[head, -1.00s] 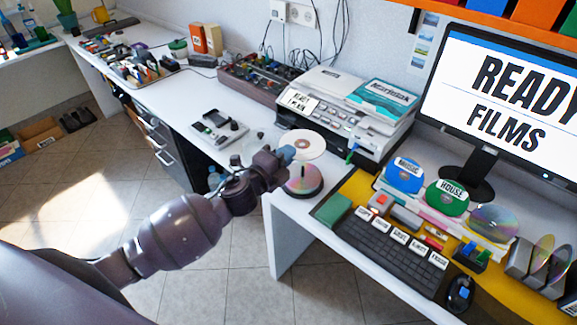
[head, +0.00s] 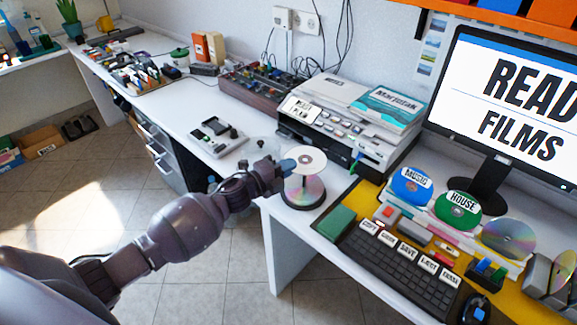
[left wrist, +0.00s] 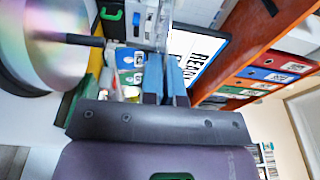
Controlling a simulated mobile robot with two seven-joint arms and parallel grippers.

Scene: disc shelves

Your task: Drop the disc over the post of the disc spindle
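The disc (head: 311,154), pale with a centre hole, is pinched at its left edge by my left gripper (head: 286,165). It is roughly level above the disc spindle (head: 303,202), which has a dark base, shiny discs and a black post. In the left wrist view the blue fingers (left wrist: 166,80) are close together on the disc (left wrist: 161,22), seen nearly edge-on. The spindle's post (left wrist: 85,40) points toward the disc, with a gap before it. Whether hole and post line up exactly I cannot tell. My right gripper is out of view.
The spindle stands near the white desk's front corner. A printer (head: 345,112) is behind it. A green box (head: 335,223) and a keyboard (head: 400,258) lie to the right on a yellow mat. A small grey device (head: 219,137) is to the left.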

